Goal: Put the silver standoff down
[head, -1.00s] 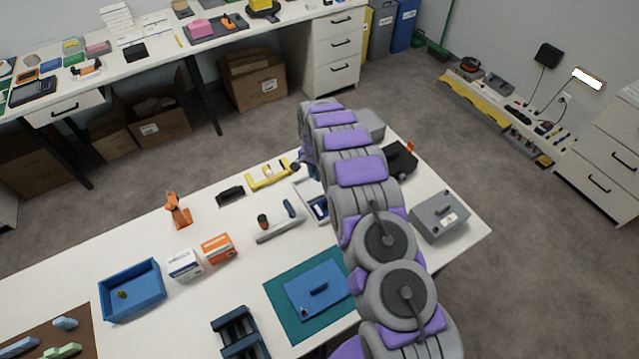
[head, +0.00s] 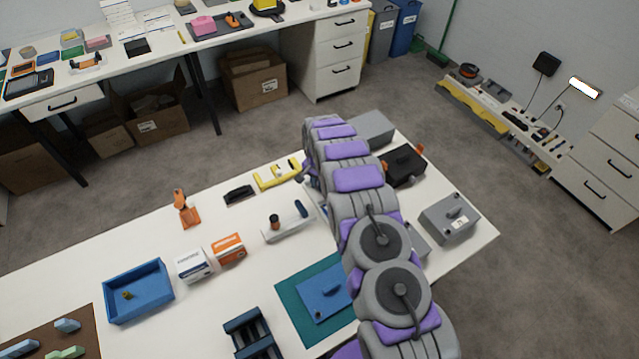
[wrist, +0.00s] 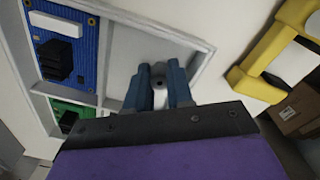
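The silver standoff (wrist: 160,94) shows in the wrist view as a small pale grey cylinder with a dark hole in its end. My gripper (wrist: 160,84) has its blue fingers on both sides of it and appears closed on it. Below is a white-framed tray (wrist: 172,33) with compartments. The gripper is over its bare light-grey compartment; whether the standoff touches the floor there, I cannot tell. A blue circuit board (wrist: 68,45) and a green board (wrist: 70,110) lie in the left compartments. In the head view my arm hides the gripper, the standoff and most of the tray.
A yellow tool (head: 277,174) lies near the tray, also at the right of the wrist view (wrist: 262,75). A black box (head: 404,166) and grey boxes (head: 449,218) stand right of my arm. A blue bin (head: 139,292) and small cartons (head: 194,264) stand left.

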